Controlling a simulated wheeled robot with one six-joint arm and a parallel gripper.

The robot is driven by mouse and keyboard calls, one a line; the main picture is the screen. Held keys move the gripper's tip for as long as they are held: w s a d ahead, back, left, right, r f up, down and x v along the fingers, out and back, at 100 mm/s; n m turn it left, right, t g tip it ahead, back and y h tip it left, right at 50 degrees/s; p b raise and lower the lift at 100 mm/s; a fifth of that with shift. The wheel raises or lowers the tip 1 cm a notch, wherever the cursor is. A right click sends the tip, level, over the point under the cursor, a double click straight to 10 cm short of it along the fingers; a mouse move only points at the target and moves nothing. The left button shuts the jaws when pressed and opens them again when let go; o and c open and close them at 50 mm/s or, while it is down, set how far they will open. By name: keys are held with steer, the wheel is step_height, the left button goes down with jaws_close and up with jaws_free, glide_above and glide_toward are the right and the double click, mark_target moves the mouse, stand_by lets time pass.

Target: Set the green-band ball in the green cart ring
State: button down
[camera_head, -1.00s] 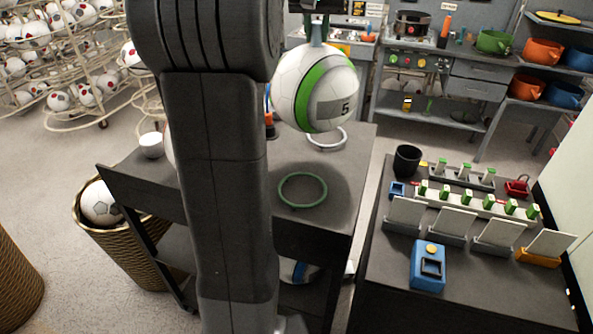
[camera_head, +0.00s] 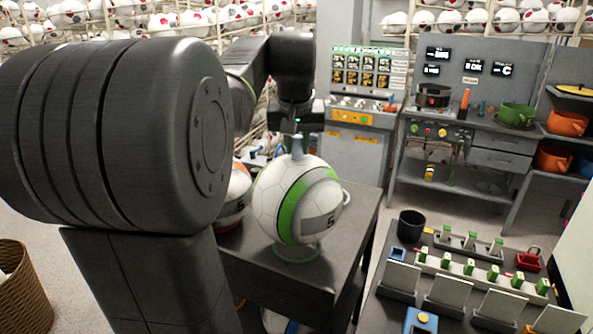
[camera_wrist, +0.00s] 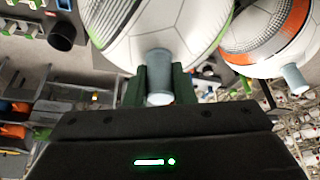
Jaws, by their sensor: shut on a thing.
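The green-band ball (camera_head: 270,200) is white with a green stripe, a grey panel and a blue-grey stem on top. It is directly over the green cart ring (camera_head: 297,256), whose front edge shows just under it. I cannot tell whether the ball rests in the ring or hangs slightly above it. My gripper (camera_head: 297,138) is above the ball, pointing down. In the wrist view my gripper (camera_wrist: 159,76) has its two fingers closed on the stem of the ball (camera_wrist: 120,35). The ball hides most of the ring.
An orange-band ball (camera_head: 235,187) sits on the cart close to the left; it also shows in the wrist view (camera_wrist: 262,30). The dark cart top (camera_head: 355,230) is clear at right. A second table holds a black cup (camera_head: 411,222) and several card stands.

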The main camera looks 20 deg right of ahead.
mark_target(297, 158)
steer(key=shift+f, duration=2.2)
steer(key=shift+f, duration=0.15)
steer(key=c, duration=1.2)
jaws_free()
steer(key=shift+c, duration=0.2)
steer(key=shift+r, duration=0.4)
steer(key=v, duration=1.1)
steer(key=shift+s+r, duration=0.25)
steer(key=shift+r, duration=0.05)
steer(key=shift+a, duration=0.1)
